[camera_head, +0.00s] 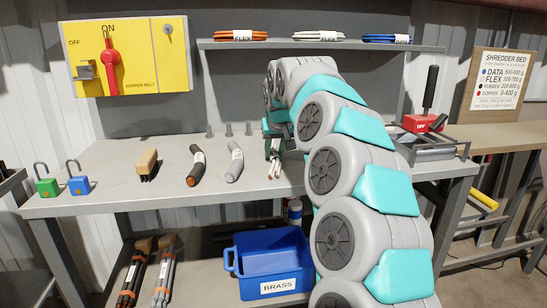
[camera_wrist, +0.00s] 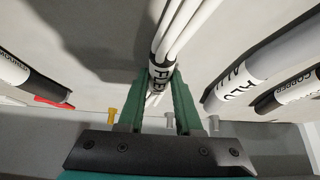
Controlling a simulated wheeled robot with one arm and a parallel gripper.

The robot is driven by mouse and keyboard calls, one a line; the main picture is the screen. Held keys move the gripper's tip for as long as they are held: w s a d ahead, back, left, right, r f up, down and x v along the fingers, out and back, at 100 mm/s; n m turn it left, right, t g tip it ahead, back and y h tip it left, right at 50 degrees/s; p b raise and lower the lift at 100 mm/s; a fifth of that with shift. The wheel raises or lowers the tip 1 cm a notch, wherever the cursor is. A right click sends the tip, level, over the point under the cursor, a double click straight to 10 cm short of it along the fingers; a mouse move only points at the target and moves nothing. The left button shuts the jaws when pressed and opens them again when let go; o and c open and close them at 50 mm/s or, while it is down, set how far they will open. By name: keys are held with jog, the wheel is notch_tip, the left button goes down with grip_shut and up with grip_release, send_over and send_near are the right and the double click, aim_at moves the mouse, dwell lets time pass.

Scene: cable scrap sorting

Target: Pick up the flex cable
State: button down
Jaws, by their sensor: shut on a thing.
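The flex cable (camera_head: 274,160) is a short bundle of white strands on the grey bench, just left of my arm. In the wrist view the flex cable (camera_wrist: 184,25) runs from the top edge down between my fingers, with a black-and-white FLEX label. My gripper (camera_head: 274,134) has green fingers and is over the bundle's far end. In the wrist view my gripper (camera_wrist: 160,88) is shut on the bundle at its label, one finger on each side. I cannot tell whether the cable is clear of the bench. My arm hides the bench to the right.
A grey cable (camera_head: 235,162) and a dark copper cable (camera_head: 196,166) lie left of the flex cable. A dark labelled cable (camera_wrist: 30,78) lies on the other side in the wrist view. A blue BRASS bin (camera_head: 270,262) stands below. A shelf (camera_head: 330,46) holds several coils.

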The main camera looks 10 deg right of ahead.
aim_at(273, 149)
jog(key=shift+r, duration=0.1)
jog(key=shift+r, duration=1.6)
jog(key=s+d+b, duration=0.1)
jog(key=s+d, duration=0.2)
jog(key=s+d+r, duration=0.1)
jog(key=s+d, duration=0.3)
jog(key=s+d+b, duration=0.1)
jog(key=s+d, duration=0.3)
jog(key=shift+s+d+r+b, duration=0.1)
jog(key=shift+d+r+b, duration=0.1)
jog(key=shift+r+b, duration=0.1)
jog(key=shift+s, duration=0.1)
